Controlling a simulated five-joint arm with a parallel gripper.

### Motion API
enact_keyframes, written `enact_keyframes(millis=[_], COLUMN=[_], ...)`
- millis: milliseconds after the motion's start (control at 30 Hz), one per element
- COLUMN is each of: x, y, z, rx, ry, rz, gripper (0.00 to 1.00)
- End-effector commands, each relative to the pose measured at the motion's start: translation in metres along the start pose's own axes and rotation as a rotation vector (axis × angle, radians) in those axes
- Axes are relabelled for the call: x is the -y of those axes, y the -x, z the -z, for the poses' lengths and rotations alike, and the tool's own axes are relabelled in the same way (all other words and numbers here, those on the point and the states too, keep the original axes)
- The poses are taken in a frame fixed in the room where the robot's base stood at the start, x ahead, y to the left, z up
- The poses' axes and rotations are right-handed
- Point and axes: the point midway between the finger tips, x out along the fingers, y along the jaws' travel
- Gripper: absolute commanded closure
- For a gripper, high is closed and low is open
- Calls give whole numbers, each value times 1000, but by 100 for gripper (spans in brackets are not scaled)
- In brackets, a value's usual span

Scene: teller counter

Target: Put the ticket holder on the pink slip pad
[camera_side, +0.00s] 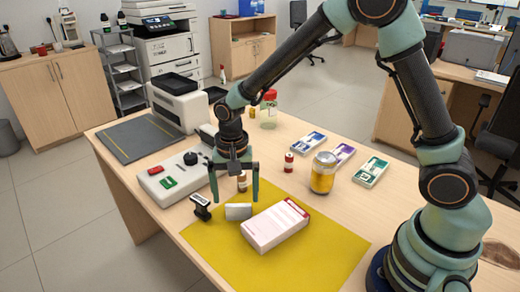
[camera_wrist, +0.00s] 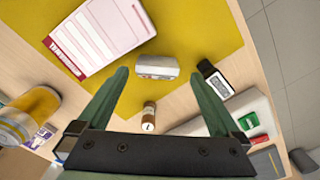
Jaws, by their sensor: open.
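The ticket holder looks like a small pale grey-white block (camera_side: 238,212) standing on the yellow mat (camera_side: 210,240). It also shows in the wrist view (camera_wrist: 157,67), just beyond and between my fingertips. The pink slip pad (camera_side: 275,226) is a thick white-and-pink block with a dark red band, lying on the mat to the right of the holder. It also shows at the upper left of the wrist view (camera_wrist: 105,35). My gripper (camera_side: 235,199) is open and empty, pointing down over the holder; whether a finger touches it I cannot tell.
A black stamp (camera_side: 201,207) stands close left of the holder. A small brown bottle (camera_wrist: 148,117) is under my gripper. A white box with green and red pads (camera_side: 172,180) lies left. A yellow-filled jar (camera_side: 323,173) and a small red bottle (camera_side: 289,162) stand behind the pad.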

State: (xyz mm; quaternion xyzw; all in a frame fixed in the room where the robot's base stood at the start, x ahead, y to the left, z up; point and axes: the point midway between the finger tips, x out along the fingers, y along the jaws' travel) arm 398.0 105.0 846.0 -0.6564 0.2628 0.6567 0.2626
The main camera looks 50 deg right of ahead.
Motion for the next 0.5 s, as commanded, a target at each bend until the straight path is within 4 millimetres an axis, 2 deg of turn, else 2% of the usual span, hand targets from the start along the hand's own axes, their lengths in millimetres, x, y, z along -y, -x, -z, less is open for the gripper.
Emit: enact_keyframes(millis=[267,500], x=[-2,-4], y=[-22,-55], z=[-1,-1], rx=[1,2], ry=[0,0], rz=[-2,-3], gripper=[0,0])
